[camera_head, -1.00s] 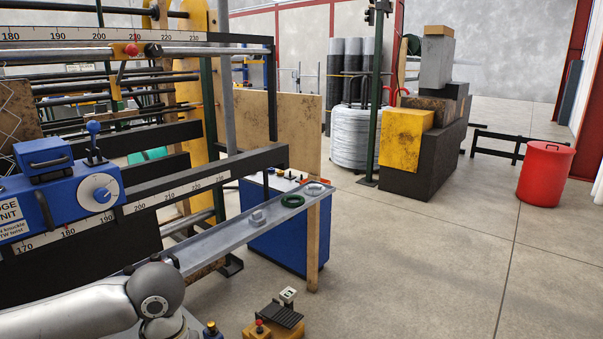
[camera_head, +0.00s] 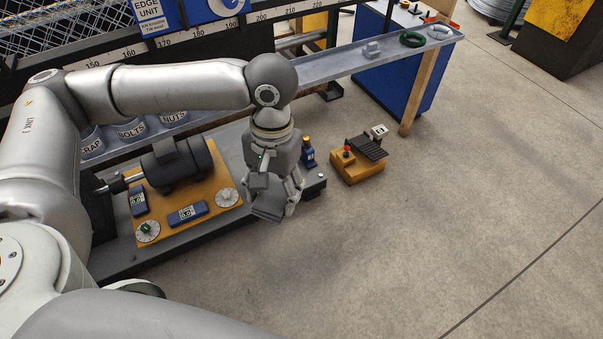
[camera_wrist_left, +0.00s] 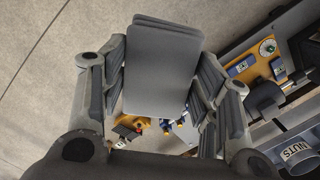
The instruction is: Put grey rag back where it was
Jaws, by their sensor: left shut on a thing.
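My left gripper (camera_head: 277,204) points down beside the right end of the low grey bench (camera_head: 233,212). It is shut on the folded grey rag (camera_head: 267,207), which hangs flat and dark grey from the fingers, above the floor in the head view. In the left wrist view the rag (camera_wrist_left: 163,65) lies between the two fingers as a thin rounded slab and hides much of what is behind it. My right gripper is not in view.
The bench carries an orange plate (camera_head: 183,225) with dials, blue meters and a dark motor (camera_head: 178,165). A yellow pedal box (camera_head: 357,170) sits on the floor. A long steel shelf (camera_head: 335,66) runs behind. Floor at right is clear.

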